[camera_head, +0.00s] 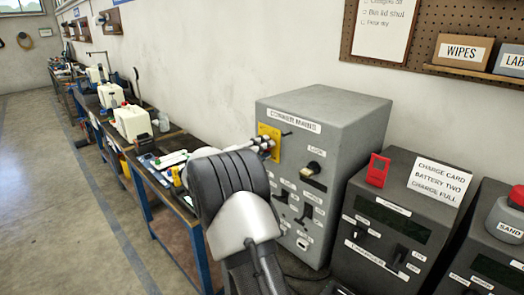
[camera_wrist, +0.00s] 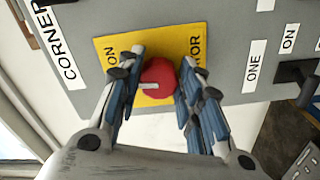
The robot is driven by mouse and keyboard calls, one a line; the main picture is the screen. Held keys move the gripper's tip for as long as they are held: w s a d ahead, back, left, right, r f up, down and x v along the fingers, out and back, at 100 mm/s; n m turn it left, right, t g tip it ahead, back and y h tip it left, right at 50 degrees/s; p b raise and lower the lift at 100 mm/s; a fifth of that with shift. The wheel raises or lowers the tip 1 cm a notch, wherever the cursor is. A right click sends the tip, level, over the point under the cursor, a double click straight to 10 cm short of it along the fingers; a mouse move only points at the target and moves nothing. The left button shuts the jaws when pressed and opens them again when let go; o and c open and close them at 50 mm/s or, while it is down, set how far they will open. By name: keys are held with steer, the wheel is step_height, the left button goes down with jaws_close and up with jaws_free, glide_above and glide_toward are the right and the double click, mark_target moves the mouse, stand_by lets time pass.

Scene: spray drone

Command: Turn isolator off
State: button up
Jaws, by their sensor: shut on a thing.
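The isolator is a red round knob (camera_wrist: 158,74) with a white pointer mark, on a yellow plate (camera_wrist: 115,46) that reads ON at one end and a partly covered word ending in OR at the other. In the head view the yellow plate (camera_head: 275,131) sits high on the front of the grey CORNER MAINS cabinet (camera_head: 350,120). My gripper (camera_wrist: 161,66) has one finger on each side of the knob and is shut on it. In the head view my gripper (camera_head: 264,143) reaches the plate and hides the knob.
Below and right of the isolator are other switches (camera_head: 306,214) and a black-slotted knob (camera_head: 313,168) on the same cabinet. A charger box with a red tag (camera_head: 377,170) stands to the right. A cluttered bench (camera_head: 150,190) runs along the wall at left. Open floor (camera_head: 60,190) lies further left.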

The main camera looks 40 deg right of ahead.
steer(key=shift+r+n+p, duration=0.15)
steer(key=shift+n+p, duration=0.9)
steer(key=shift+n, duration=1.45)
steer(key=shift+r+n+p, duration=0.1)
steer(key=shift+n+p, duration=0.9)
steer(key=shift+n, duration=1.5)
steer(key=o, duration=1.1)
steer(key=shift+c, duration=0.2)
steer(key=a, duration=1.2)
steer(key=shift+s, duration=0.45)
